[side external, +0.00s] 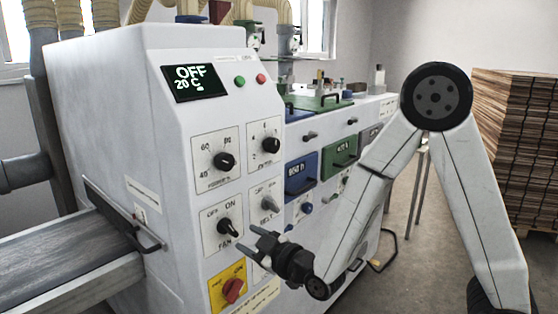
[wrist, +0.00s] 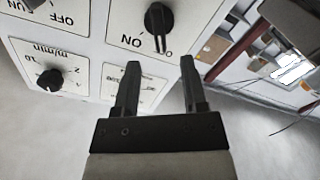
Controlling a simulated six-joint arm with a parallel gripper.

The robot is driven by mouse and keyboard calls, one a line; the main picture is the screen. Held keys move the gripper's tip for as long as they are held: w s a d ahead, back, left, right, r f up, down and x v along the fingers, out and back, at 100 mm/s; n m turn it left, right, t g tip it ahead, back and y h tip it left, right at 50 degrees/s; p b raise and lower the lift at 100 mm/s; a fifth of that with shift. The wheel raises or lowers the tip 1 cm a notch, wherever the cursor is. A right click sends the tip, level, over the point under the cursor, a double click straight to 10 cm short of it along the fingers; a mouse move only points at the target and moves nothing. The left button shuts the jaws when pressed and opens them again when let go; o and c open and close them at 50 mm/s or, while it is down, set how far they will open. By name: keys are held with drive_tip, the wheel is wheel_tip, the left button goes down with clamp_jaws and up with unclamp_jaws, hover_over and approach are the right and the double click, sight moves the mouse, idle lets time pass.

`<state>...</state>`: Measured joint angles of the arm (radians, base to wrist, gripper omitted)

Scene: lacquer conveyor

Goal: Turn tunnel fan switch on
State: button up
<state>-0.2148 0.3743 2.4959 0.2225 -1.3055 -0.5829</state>
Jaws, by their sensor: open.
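The fan switch (side external: 227,228) is a black rotary knob on a white plate marked OFF, ON and FAN, on the front of the white machine. In the wrist view, this knob (wrist: 158,18) appears upside down beyond the fingertips, its pointer lying nearer the partly cut-off OFF mark than ON. My gripper (side external: 258,239) is just right of the fan plate, with its fingers pointing at the panel. In the wrist view, my gripper (wrist: 160,63) is open, nothing between its fingers, and apart from the knob. The display (side external: 189,81) reads OFF and 20 C.
The belt switch (side external: 268,203) sits right of the fan switch. Two dials (side external: 224,161) (side external: 271,145) are above. A red knob on a yellow plate (side external: 233,290) is below. A bar handle (side external: 120,220) projects at the left. Stacked boards (side external: 515,150) stand at the right.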

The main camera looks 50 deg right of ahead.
sight(232, 229)
drive_tip(key=shift+w, duration=3.05)
clamp_jaws()
